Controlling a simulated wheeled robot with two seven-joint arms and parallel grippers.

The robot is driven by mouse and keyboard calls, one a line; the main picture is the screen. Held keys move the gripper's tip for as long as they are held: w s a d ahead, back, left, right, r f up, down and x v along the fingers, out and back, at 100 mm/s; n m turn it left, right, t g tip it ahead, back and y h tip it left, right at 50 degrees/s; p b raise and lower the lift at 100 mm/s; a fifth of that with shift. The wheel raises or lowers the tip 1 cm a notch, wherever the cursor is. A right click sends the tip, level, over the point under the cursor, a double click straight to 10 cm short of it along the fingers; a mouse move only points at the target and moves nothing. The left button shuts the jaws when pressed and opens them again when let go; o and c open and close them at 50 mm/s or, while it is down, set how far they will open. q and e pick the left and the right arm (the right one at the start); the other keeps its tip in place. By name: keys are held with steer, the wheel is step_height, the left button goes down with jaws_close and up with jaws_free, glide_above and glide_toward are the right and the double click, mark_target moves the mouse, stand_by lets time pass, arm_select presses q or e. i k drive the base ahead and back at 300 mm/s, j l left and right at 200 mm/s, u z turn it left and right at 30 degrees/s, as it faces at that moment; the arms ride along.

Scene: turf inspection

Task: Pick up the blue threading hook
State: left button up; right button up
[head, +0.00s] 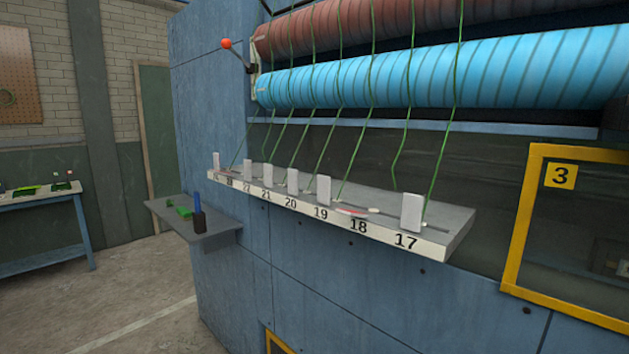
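A slim blue upright piece (196,201), which looks like the blue threading hook, stands at the right part of a small grey side shelf (215,228). Its lower part is a dark, thicker section (199,221), and I cannot tell whether that is its handle or a holder. Its fine shape is too small to make out. Neither of my grippers is in view.
Green pieces (184,212) lie beside it on the shelf. A numbered ledge (440,246) with white blocks and green yarns juts from the blue machine (330,293). A yellow-framed window (520,222) is at right. A table (40,198) stands far left; floor between is clear.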

mark_target(198, 204)
steer(key=i+j+z, duration=0.1)
steer(key=j+z, duration=0.2)
steer(key=z, duration=0.2)
steer(key=j+z, duration=0.3)
steer(key=z, duration=0.15)
steer(key=j+z, duration=0.3)
steer(key=z, duration=0.2)
